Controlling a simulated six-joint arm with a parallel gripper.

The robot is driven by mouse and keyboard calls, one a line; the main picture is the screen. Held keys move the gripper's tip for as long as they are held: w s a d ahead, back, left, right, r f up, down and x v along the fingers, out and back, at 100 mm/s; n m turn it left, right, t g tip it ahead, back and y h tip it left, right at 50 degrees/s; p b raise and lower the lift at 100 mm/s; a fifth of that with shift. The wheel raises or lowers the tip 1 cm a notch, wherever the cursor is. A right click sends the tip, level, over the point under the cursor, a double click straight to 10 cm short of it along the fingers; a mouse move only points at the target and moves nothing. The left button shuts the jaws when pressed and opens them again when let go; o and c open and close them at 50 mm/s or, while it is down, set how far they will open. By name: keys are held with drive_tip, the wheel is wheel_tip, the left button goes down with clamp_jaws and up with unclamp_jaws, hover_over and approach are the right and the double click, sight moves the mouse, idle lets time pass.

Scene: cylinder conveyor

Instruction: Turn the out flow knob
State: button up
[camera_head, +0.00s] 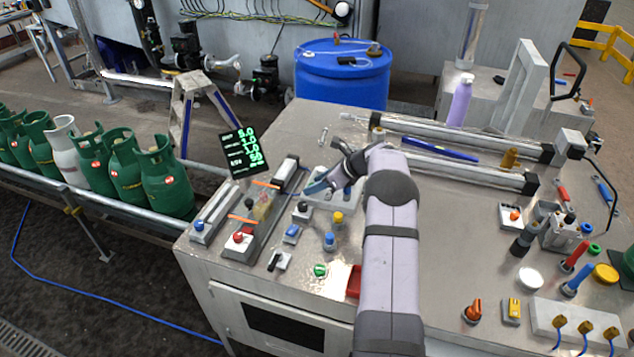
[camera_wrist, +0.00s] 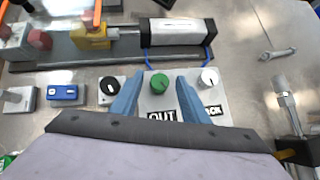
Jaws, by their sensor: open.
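In the wrist view a green knob (camera_wrist: 158,84) sits on a light panel (camera_wrist: 150,103) above a label reading "OUT" (camera_wrist: 162,116). A white knob (camera_wrist: 208,77) is on the same panel to its right, by a partly hidden label ending in "OCK". My gripper (camera_wrist: 159,78) is open, with one blue finger on each side of the green knob. Whether either finger touches it I cannot tell. In the head view my gripper (camera_head: 318,186) is low over the same panel (camera_head: 350,203), and the arm and fingers hide the green knob.
In the wrist view a black switch (camera_wrist: 110,88) lies just left of the left finger, and a cylinder actuator (camera_wrist: 178,33) lies beyond the panel. Green gas bottles (camera_head: 165,180) stand on a conveyor at left.

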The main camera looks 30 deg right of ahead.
clamp_jaws()
drive_tip(key=shift+w+n+g+y, duration=0.1)
drive_tip(key=shift+n+g+y, duration=0.35)
drive_tip(key=shift+n, duration=0.35)
unclamp_jaws()
drive_tip(key=shift+d+r+b, duration=0.1)
drive_tip(key=shift+d+b, duration=0.05)
drive_tip(key=shift+b, duration=0.2)
drive_tip(key=shift+b+v, duration=1.45)
drive_tip(key=shift+v, duration=2.15)
